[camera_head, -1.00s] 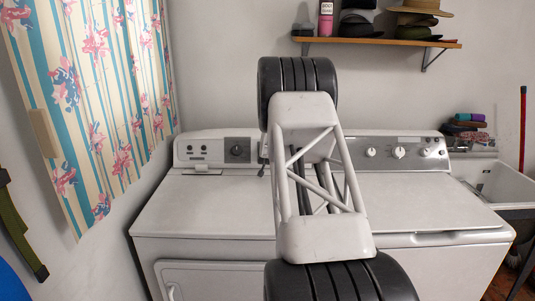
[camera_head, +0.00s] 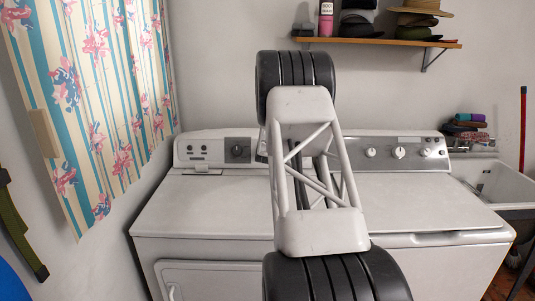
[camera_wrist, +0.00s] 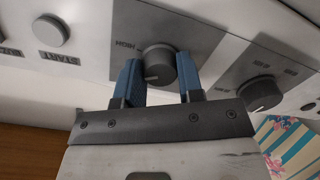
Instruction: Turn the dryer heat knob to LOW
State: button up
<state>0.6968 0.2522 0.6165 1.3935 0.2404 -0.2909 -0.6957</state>
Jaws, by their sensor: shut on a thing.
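The dryer (camera_head: 190,215) is the white machine on the left in the head view. In the wrist view, a round grey knob (camera_wrist: 158,64) sits on the grey control panel, with HIGH printed to its upper left. A pale mark on the knob's face points toward the lower left. My gripper (camera_wrist: 161,70) is shut on this knob, one blue finger on each side. The LOW label cannot be read. In the head view my arm covers the gripper and the held knob.
A second knob (camera_wrist: 260,93) and a START button (camera_wrist: 50,30) flank the held knob. A washer (camera_head: 430,200) stands right of the dryer, with a shelf (camera_head: 390,41) of hats above. A striped curtain (camera_head: 90,110) hangs at left. The dryer's top is clear.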

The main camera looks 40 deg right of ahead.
jog(key=shift+n, duration=1)
jog(key=o, duration=0.9)
jog(key=shift+s+a+r, duration=0.1)
jog(key=v, duration=0.7)
jog(key=shift+s+a+r, duration=0.15)
jog(key=shift+a, duration=0.05)
